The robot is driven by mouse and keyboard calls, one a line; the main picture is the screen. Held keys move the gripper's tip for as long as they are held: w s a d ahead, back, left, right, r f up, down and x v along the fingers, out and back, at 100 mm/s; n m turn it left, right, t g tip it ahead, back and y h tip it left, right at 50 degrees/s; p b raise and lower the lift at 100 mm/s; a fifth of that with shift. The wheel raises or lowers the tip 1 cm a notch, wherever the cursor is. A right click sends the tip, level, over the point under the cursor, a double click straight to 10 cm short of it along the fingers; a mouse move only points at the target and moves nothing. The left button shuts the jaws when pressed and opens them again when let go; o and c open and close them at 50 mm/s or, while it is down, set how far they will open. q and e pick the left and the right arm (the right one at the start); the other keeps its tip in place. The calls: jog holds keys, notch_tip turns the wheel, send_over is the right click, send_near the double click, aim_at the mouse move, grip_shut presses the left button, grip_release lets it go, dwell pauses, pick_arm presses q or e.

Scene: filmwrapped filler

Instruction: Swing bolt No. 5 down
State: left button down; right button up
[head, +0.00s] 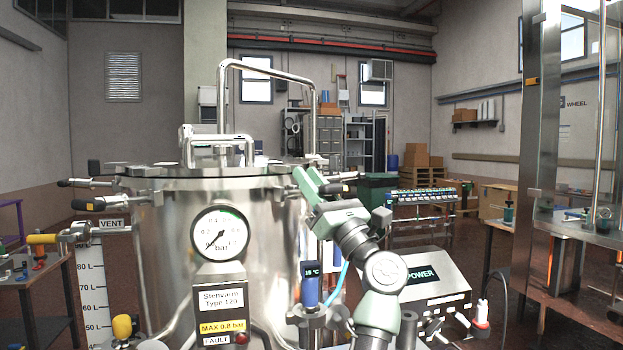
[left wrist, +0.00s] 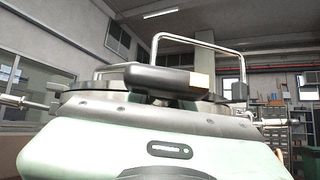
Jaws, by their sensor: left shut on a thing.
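A steel pressure vessel (head: 180,240) with a flat lid (head: 170,172) and a tall bent handle stands in front of me. Swing bolts with black ends sit around the rim: an upper left one (head: 88,183), a lower left one (head: 88,205) and a right one (head: 343,176). No bolt numbers are readable. My left gripper (head: 312,186) is at the lid's right front edge, shut on a swing bolt that its fingers mostly hide. In the left wrist view its dark jaw (left wrist: 165,79) lies before the rim; a bolt (left wrist: 272,123) sticks out right. My right gripper is not in view.
A pressure gauge (head: 220,233) and label plate are on the vessel's front. A blue thermometer (head: 311,285) and a POWER control box (head: 430,278) are close to my left arm. A glass-sided frame (head: 537,130) stands at right.

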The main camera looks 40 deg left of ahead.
pick_arm(q)
jog(key=shift+a+f, duration=0.1)
jog(key=shift+f, duration=0.15)
jog(key=c, duration=1.2)
grip_release()
jog(key=shift+c, duration=0.2)
jog(key=shift+a, duration=0.15)
jog(key=b+v, duration=0.3)
jog(key=v, duration=0.4)
jog(key=shift+d+f, duration=0.25)
